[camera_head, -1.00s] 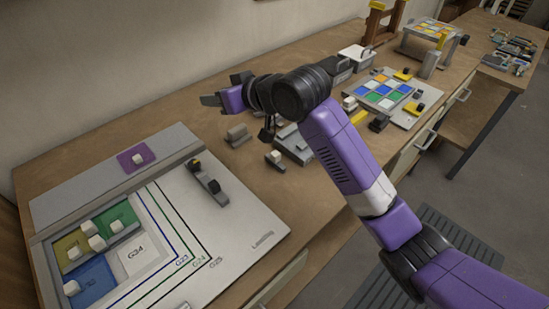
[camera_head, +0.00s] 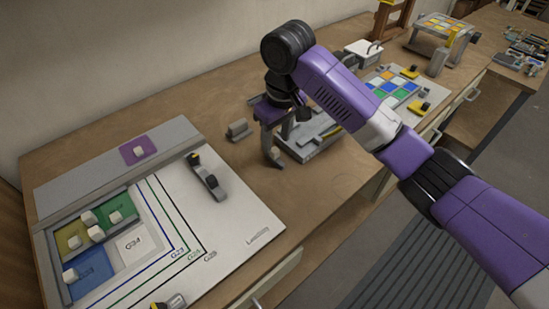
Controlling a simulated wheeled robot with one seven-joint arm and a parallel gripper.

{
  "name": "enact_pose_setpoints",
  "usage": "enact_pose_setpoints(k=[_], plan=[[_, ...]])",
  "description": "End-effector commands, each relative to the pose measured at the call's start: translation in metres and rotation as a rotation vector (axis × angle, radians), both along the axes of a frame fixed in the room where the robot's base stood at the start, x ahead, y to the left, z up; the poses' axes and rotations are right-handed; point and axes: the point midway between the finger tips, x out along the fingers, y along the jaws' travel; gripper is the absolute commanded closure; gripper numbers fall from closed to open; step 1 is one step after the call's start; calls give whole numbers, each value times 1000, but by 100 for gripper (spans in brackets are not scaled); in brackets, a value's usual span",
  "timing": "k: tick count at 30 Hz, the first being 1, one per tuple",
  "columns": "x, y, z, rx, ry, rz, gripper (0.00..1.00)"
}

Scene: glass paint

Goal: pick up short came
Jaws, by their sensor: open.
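My gripper (camera_head: 272,156) points down close to the bench, at the left end of a low grey tray (camera_head: 298,157). It is seen nearly edge-on, so the gap between the fingers is hard to see; it is open. I cannot make out a piece between the fingers. The tray holds dark and grey strips, partly behind my gripper and arm. I cannot tell for sure which piece is the short came; a small grey piece with a pale knob that stood in front of the tray is now hidden by my gripper.
A small grey block (camera_head: 239,130) stands left of my gripper. The white layout board (camera_head: 235,225) carries coloured glass pieces and a grey bar with dark knobs (camera_head: 206,177). A coloured glass panel (camera_head: 397,88) and a white box (camera_head: 364,52) stand farther right. Bare bench lies before the tray.

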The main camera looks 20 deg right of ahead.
Motion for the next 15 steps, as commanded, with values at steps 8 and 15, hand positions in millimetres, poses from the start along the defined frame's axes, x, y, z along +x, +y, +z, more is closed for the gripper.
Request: enact_pose_setpoints(k=[8,15], plan=[[4,1,-36,0,1,-2,55],[6,2,-52,1,-2,-1,55]])
